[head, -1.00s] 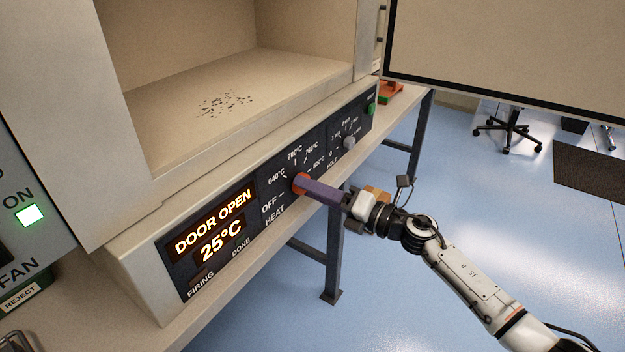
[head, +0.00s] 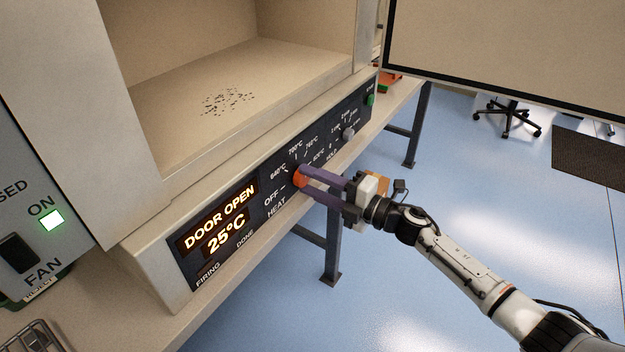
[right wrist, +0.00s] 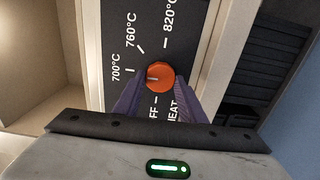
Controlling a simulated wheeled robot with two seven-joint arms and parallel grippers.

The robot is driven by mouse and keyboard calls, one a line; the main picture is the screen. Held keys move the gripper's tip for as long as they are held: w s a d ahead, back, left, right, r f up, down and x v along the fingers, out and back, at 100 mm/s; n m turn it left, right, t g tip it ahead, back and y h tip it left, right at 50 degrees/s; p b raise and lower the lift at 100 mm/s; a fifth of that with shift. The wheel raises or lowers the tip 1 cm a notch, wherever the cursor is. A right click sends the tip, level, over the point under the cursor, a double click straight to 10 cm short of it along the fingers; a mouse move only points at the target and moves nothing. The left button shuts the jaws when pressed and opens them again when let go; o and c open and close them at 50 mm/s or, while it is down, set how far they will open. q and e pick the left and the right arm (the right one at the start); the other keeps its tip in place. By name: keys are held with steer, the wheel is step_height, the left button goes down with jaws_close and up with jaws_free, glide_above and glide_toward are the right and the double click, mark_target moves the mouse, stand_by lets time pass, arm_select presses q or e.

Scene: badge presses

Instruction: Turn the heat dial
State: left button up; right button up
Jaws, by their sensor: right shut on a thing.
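The orange heat dial (head: 300,177) is on the black control panel, with marks from OFF through 640, 700, 760 to 820°C around it. My right gripper (head: 306,182) has its two purple fingers on either side of the dial, shut on it. In the right wrist view the dial (right wrist: 160,76) sits between the fingertips, and its white pointer line points left, toward the 700°C label side. One finger hides the 640°C label there. My left gripper is not in view.
The display (head: 219,222) reads DOOR OPEN, 25°C. A grey hold dial (head: 348,133) and a green button (head: 370,99) are farther along the panel. The kiln chamber above is open. The fan switch (head: 18,254) is at the left, with its ON light lit.

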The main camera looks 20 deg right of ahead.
stand_by(0.3)
steer(key=o, duration=1)
steer(key=shift+o, duration=0.2)
steer(key=shift+s+d, duration=0.1)
steer(key=v, duration=1)
steer(key=s+a+f+m+g+h, duration=0.2)
steer(key=s+a+f+m+h, duration=0.2)
steer(key=s+f+m, duration=0.7)
steer(key=s+a+f+m+g+h, duration=0.3)
steer(key=s+a+f+m+h, duration=0.1)
steer(key=s+f+m, duration=0.8)
steer(key=s+a, duration=0.1)
steer(key=s, duration=0.2)
steer(key=shift+s+f+m+g, duration=0.15)
steer(key=shift+s+m+g, duration=0.05)
steer(key=shift+m+g, duration=0.1)
